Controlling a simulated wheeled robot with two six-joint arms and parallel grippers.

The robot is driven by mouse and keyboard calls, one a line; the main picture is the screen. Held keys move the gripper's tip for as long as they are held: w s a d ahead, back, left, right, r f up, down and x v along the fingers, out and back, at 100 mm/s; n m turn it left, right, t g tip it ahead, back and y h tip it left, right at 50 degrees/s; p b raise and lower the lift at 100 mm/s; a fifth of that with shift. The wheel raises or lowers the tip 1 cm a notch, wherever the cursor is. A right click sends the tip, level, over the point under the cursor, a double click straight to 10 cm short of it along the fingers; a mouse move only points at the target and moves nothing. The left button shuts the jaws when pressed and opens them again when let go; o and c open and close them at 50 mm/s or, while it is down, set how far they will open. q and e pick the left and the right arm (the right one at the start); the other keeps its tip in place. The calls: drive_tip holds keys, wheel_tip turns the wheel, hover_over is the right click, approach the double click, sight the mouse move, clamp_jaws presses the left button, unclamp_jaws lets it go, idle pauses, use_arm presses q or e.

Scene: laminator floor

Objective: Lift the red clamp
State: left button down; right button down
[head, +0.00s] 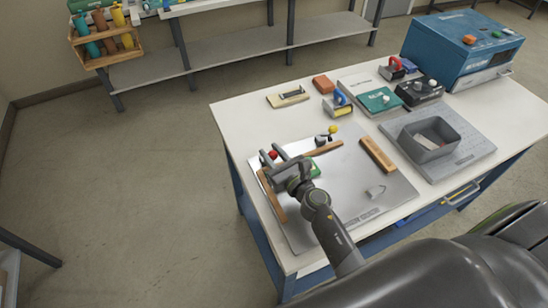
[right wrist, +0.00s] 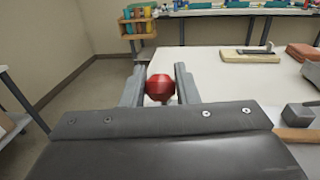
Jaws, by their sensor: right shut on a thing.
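The red clamp shows as a round red knob (head: 272,155) at the left edge of the steel plate in the head view. It also shows in the right wrist view, where the red knob (right wrist: 160,88) sits between both fingers. My right gripper (head: 273,153) is shut on this knob. The fingers touch its sides, seen also in the right wrist view (right wrist: 159,85). The rest of the red clamp is hidden behind my gripper, so I cannot tell its lever's angle. My left gripper is not in view.
A yellow-knobbed clamp (head: 333,129) stands at the plate's back edge. Wooden bars (head: 378,155) lie on the steel plate (head: 345,190). A grey bin (head: 430,150) and a blue machine (head: 460,50) are to the right. The plate's middle is mostly clear.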

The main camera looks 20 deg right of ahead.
drive_tip(key=shift+w+r, duration=0.5)
drive_tip(key=shift+r, duration=0.05)
drive_tip(key=shift+w, duration=0.1)
drive_tip(key=c, duration=1.3)
unclamp_jaws()
drive_tip(key=shift+c, duration=0.2)
drive_tip(key=shift+o, duration=0.9)
drive_tip(key=shift+f, duration=0.2)
